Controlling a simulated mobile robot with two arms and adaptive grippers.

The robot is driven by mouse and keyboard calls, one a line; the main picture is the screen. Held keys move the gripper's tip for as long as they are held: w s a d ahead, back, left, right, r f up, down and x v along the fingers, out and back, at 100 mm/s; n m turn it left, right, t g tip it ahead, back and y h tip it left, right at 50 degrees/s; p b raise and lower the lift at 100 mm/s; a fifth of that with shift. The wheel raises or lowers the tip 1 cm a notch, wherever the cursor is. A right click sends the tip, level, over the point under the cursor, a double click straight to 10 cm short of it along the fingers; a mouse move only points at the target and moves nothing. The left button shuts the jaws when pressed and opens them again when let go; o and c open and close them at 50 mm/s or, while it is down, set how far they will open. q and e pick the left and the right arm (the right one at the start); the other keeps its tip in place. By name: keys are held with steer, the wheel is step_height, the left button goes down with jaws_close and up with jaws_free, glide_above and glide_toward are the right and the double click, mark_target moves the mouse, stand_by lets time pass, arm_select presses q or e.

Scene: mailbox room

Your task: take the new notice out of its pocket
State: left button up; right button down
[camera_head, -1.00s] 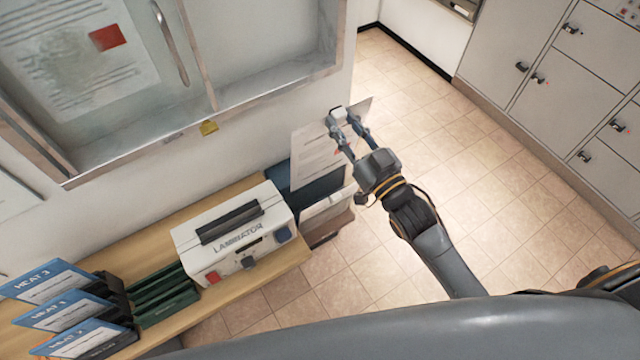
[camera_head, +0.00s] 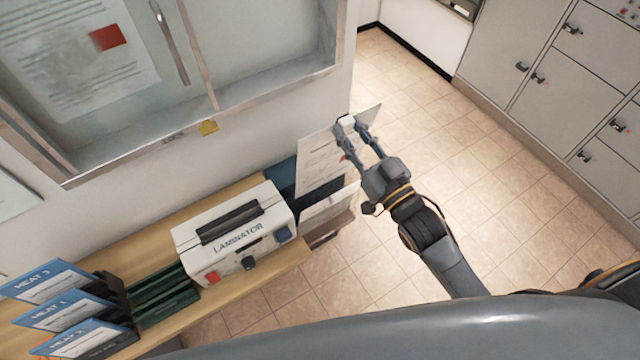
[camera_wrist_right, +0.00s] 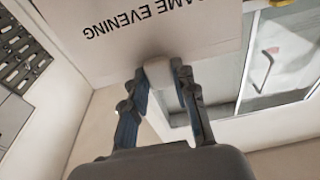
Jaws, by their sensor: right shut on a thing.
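The new notice (camera_head: 318,158) is a white sheet with lines of print and a small red mark. In the right wrist view the notice (camera_wrist_right: 150,35) shows the words "AME EVENING", upside down. My right gripper (camera_head: 347,123) is shut on the notice at its upper edge, where a small pale block sits between the fingertips; the fingers also show in the right wrist view (camera_wrist_right: 160,75). The sheet hangs tilted above the pocket rack (camera_head: 330,207) at the right end of the shelf. I cannot tell whether its lower edge is clear of the pocket. My left gripper is not in view.
A white laminator (camera_head: 235,235) stands on the wooden shelf (camera_head: 275,275) beside the rack. A glass-fronted notice case (camera_head: 200,120) hangs above. Grey lockers (camera_head: 560,90) stand at right, with open floor between.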

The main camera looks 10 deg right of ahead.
steer(key=shift+s+d, duration=0.1)
steer(key=shift+s, duration=0.2)
steer(key=r+v, duration=0.1)
steer(key=v, duration=0.5)
steer(key=shift+s+d, duration=0.2)
steer(key=shift+s, duration=0.25)
stand_by(0.3)
